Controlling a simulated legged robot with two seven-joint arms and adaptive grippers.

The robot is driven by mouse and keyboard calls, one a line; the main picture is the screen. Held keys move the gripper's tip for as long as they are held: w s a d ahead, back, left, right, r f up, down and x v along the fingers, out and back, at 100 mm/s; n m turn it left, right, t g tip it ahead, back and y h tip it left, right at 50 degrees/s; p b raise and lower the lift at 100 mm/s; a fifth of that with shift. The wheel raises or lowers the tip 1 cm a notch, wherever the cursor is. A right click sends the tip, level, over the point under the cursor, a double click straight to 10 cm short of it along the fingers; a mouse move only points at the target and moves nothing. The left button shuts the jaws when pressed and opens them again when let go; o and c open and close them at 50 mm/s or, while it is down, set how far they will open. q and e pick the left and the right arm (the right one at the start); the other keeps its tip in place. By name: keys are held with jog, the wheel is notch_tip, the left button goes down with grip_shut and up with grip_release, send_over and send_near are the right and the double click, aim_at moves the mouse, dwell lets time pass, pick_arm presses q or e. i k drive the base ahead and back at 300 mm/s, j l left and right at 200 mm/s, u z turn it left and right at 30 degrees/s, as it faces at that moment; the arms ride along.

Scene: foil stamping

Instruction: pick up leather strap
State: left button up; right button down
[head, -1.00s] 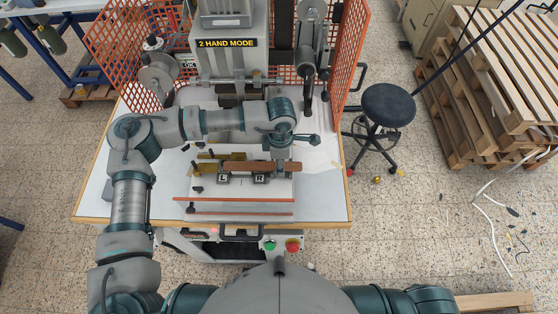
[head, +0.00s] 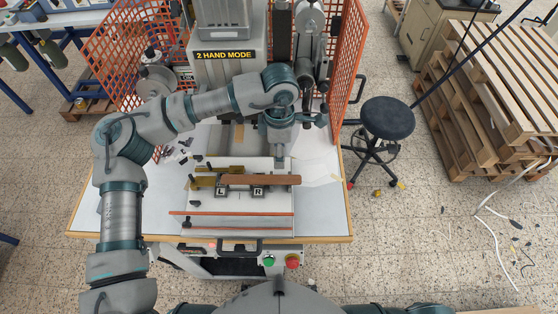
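The brown leather strap (head: 262,180) lies lengthwise across the fixture (head: 240,204) on the press table, just behind its L and R marks. My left gripper (head: 281,162) points down above and just behind the right part of the strap and appears apart from it. Its fingers look narrow from this side, so I cannot tell whether they are open or shut. My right gripper is out of view.
The press (head: 226,75) rises behind the fixture between orange mesh guards (head: 346,50). Small dark bits (head: 180,152) lie left on the white table (head: 322,205). A black stool (head: 387,118) stands to the right. Green and red buttons (head: 292,262) are at the front.

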aim_at(249, 180)
jog(key=k, duration=1.5)
